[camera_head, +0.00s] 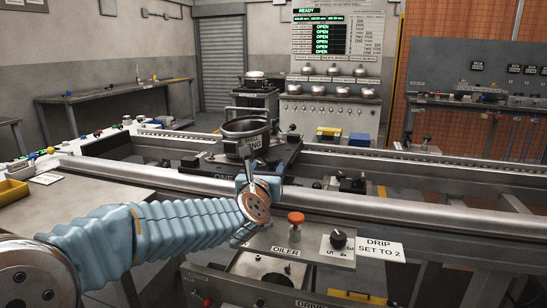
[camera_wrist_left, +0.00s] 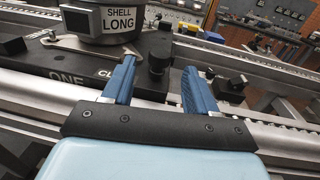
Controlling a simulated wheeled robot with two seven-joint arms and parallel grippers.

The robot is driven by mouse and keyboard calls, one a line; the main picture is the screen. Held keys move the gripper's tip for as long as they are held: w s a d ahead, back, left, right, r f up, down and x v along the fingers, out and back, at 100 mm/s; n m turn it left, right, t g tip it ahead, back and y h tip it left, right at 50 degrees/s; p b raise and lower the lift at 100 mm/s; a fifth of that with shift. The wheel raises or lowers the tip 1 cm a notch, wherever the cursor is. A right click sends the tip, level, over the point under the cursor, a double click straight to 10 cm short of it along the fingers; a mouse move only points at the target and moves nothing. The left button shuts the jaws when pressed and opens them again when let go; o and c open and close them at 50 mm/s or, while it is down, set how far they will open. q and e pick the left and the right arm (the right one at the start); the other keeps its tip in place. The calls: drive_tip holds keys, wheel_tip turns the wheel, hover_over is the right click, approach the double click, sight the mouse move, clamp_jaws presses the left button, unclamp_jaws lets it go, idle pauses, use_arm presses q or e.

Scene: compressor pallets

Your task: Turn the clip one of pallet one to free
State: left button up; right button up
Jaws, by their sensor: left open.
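Pallet one (camera_wrist_left: 50,88) is a dark plate marked "ONE", and it also shows in the head view (camera_head: 213,166). A round grey shell (camera_wrist_left: 90,22) labelled "SHELL LONG" stands on it. A black upright post with a knob (camera_wrist_left: 159,52), perhaps the clip, stands at the pallet's right side beyond my fingers. A label starting "CL" is partly hidden by my left finger. My left gripper (camera_wrist_left: 158,84) is open and empty, its blue fingers at the pallet's near edge; it also shows in the head view (camera_head: 258,181). I cannot tell whether a finger touches anything. My right gripper is not seen.
Metal conveyor rails (camera_head: 390,212) run across in front of me. An oiler panel (camera_head: 318,243) with a red knob and a dial lies near right, beside a "DRIP SET TO 2" sign (camera_head: 381,249). A status board (camera_head: 319,38) stands behind. A yellow bin (camera_head: 12,191) is at left.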

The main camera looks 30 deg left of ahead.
sight(271, 163)
use_arm(q)
drive_tip(key=p+x, duration=0.1)
drive_tip(key=x, duration=0.6)
drive_tip(key=shift+w+a+p, duration=0.1)
drive_tip(key=shift+w+p, duration=0.25)
drive_tip(key=shift+p, duration=0.05)
clamp_jaws()
